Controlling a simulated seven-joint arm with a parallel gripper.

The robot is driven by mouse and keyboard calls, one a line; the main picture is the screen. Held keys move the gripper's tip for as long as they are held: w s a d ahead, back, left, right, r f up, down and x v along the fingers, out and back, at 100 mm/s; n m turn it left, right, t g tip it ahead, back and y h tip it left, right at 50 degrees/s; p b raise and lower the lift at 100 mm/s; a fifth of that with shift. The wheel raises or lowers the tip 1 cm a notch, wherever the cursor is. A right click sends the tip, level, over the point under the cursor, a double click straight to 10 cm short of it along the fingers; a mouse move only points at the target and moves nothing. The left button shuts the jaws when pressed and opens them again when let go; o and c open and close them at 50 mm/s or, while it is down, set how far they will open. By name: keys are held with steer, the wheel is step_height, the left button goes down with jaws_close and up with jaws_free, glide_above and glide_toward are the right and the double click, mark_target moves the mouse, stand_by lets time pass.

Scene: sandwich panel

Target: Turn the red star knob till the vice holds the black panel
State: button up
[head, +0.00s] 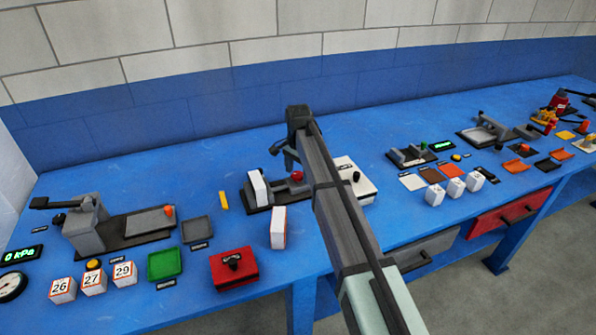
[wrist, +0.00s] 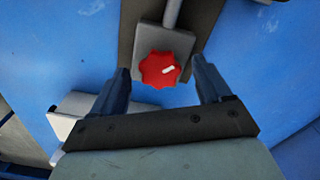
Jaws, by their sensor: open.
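My gripper (wrist: 160,75) is open, with one finger on either side of the knob and a gap visible on both sides. In the head view the knob (head: 297,176) is at the right end of the vice, close below my gripper (head: 286,157). A pale upright panel (head: 258,188) stands at the vice's left part. I cannot make out a black panel for certain.
A white box with a black knob (head: 352,180) stands right of the vice. A white block with orange edges (head: 278,227) and a red box (head: 234,268) stand in front. A green tray (head: 164,264) is at the left. The blue bench behind the vice is clear.

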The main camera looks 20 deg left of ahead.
mark_target(298, 174)
step_height(298, 174, up, 14)
steer(key=shift+f, duration=0.15)
stand_by(0.4)
stand_by(0.3)
